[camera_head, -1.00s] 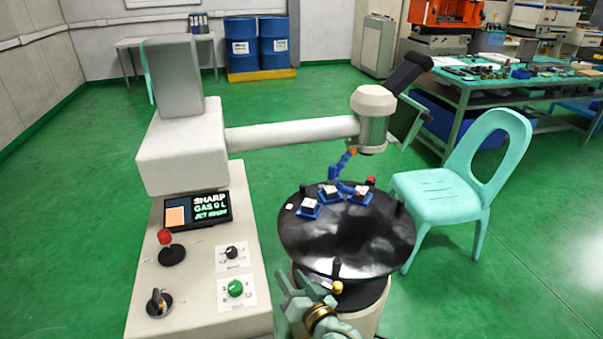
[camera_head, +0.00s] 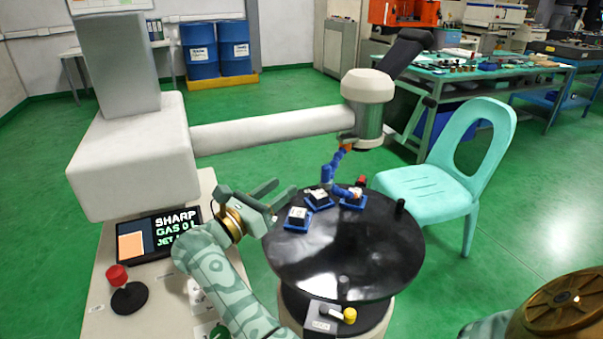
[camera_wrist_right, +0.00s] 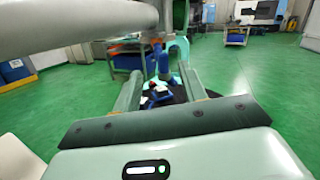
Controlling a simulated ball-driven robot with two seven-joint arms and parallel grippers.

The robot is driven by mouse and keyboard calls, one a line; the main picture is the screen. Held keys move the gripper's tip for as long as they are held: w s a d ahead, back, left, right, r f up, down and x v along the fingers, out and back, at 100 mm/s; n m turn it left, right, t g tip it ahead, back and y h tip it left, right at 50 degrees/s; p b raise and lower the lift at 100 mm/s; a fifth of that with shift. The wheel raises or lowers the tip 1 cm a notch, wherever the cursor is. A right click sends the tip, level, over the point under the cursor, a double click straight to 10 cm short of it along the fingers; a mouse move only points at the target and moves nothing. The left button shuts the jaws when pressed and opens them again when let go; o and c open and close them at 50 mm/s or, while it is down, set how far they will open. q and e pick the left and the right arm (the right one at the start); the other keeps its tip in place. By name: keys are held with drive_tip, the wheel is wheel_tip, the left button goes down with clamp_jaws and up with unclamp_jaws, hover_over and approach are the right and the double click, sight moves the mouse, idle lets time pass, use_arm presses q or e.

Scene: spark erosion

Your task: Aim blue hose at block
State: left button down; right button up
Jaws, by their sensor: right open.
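The blue segmented hose (camera_head: 327,174) hangs from an orange fitting under the machine's head and bends down over the black round table (camera_head: 345,255). It also shows in the right wrist view (camera_wrist_right: 163,66), between my fingers but farther off. My right gripper (camera_head: 286,188) is open and empty, left of the blocks. My left gripper is out of view.
The machine's white horizontal arm (camera_head: 270,130) runs above my right gripper. A control panel with a red-knobbed lever (camera_head: 118,277) is at the left. A turquoise chair (camera_head: 430,190) stands right of the table. The table's front surface is largely clear.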

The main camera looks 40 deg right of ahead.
sight(323, 171)
drive_tip(key=d+m, duration=0.1)
drive_tip(key=d, duration=0.4)
drive_tip(key=d+f+g+y+b, duration=0.1)
drive_tip(key=d, duration=0.4)
drive_tip(key=w+d+m+b, duration=0.1)
drive_tip(key=d, duration=0.4)
drive_tip(key=shift+d+f+m+y, duration=0.2)
drive_tip(key=shift+d+m+y, duration=0.1)
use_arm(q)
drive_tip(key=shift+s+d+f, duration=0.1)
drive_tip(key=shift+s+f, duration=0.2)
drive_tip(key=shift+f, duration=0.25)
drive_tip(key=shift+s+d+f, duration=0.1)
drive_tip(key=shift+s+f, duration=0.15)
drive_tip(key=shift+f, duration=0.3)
use_arm(e)
drive_tip(key=shift+a, duration=0.1)
clamp_jaws()
